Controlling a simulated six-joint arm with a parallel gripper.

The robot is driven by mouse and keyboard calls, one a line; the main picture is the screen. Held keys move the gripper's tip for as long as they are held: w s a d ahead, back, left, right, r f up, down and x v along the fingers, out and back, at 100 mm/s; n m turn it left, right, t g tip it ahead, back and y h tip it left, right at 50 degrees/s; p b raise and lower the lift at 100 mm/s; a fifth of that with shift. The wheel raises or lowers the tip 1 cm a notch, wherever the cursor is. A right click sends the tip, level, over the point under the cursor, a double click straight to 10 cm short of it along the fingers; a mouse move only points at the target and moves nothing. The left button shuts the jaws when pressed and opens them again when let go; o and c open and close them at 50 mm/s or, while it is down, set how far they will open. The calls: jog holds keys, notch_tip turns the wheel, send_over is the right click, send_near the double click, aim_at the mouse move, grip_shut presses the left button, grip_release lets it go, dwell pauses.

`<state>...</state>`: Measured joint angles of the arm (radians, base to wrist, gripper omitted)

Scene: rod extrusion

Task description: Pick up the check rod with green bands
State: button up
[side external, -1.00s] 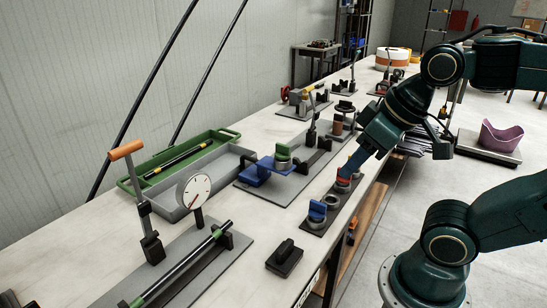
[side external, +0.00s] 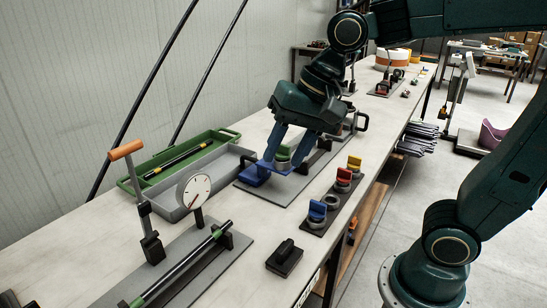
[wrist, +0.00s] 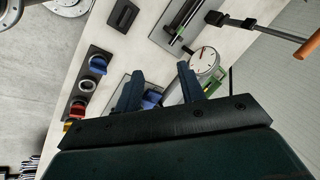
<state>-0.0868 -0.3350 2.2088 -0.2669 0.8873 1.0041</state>
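A dark rod with green bands (side external: 185,262) lies in the grey dial gauge fixture (side external: 240,243) at the front left of the bench. The fixture has a round white dial (side external: 194,190) and an orange-handled lever (side external: 128,150). In the wrist view, the rod (wrist: 184,18) shows at the top, near the dial (wrist: 206,58). Another dark rod (side external: 177,159) lies in the green tray (side external: 225,135). My gripper (side external: 288,156) is open, its blue fingers apart, over the blue fixture with a green-topped part. It is well behind the gauge fixture. Its fingers (wrist: 158,78) appear empty; whether they touch the fixture is unclear.
A dark strip holds blue (side external: 317,211), red (side external: 344,174) and yellow (side external: 354,162) knobs along the bench's right edge. A small black block (side external: 285,257) sits near the front edge. A grey tray (side external: 235,155) stands beside the green tray. Bench around the gauge fixture is partly clear.

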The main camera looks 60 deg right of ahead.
jog(key=w+a+f+m+g+y, duration=0.2)
jog(key=w+a+f+m+g, duration=0.1)
jog(key=w+a+m, duration=0.7)
jog(key=shift+a+f, duration=0.5)
jog(key=shift+f, duration=0.1)
send_near(182, 261)
jog(key=shift+x, duration=1.4)
jog(key=shift+f, duration=0.15)
jog(key=shift+x, duration=2.45)
jog(key=shift+c, duration=0.5)
grip_shut()
